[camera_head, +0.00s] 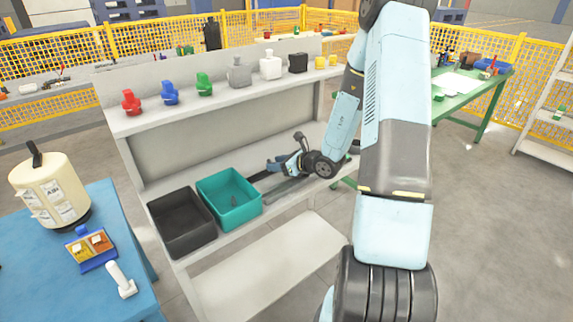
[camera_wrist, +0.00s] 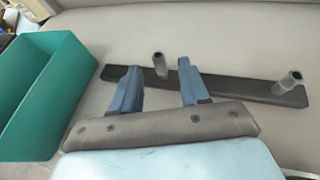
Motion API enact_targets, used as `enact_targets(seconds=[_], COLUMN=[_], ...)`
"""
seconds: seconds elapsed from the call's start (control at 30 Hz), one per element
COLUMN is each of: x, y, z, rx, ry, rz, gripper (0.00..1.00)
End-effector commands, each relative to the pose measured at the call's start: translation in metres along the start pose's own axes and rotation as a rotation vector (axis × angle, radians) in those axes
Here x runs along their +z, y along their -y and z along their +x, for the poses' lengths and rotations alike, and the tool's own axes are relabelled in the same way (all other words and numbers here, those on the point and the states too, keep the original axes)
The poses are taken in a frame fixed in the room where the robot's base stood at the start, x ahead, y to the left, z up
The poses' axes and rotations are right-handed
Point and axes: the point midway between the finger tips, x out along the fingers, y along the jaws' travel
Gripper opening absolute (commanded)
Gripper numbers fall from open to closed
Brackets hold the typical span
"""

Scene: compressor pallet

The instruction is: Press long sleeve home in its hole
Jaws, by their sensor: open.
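A dark bar (camera_wrist: 225,87) lies on the grey shelf, with two grey sleeves standing up from it in the wrist view. One sleeve (camera_wrist: 160,66) is left of the bar's middle; the other (camera_wrist: 287,83) is near its right end and looks tilted. I cannot tell which is the long sleeve or how deep either sits in its hole. My gripper (camera_wrist: 159,66) is open, its two blue fingers apart. In the picture the left sleeve shows between the fingertips, with no contact visible.
A teal bin (camera_head: 229,199) stands left of the bar, and shows close left of my gripper in the wrist view (camera_wrist: 38,95). A black bin (camera_head: 182,221) stands beside it. The upper shelf (camera_head: 150,122) holds several coloured items and is close to my arm. Bare shelf lies behind the bar.

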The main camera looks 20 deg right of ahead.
Motion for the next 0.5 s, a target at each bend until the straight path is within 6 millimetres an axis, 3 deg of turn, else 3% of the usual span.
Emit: enact_targets(seconds=[0.3, 0.5], x=[0.0, 0.0], y=[-0.001, 0.0], z=[0.044, 0.056], rx=[0.002, 0.0], ry=[0.001, 0.001], rz=[0.0, 0.0], gripper=[0.45, 0.45])
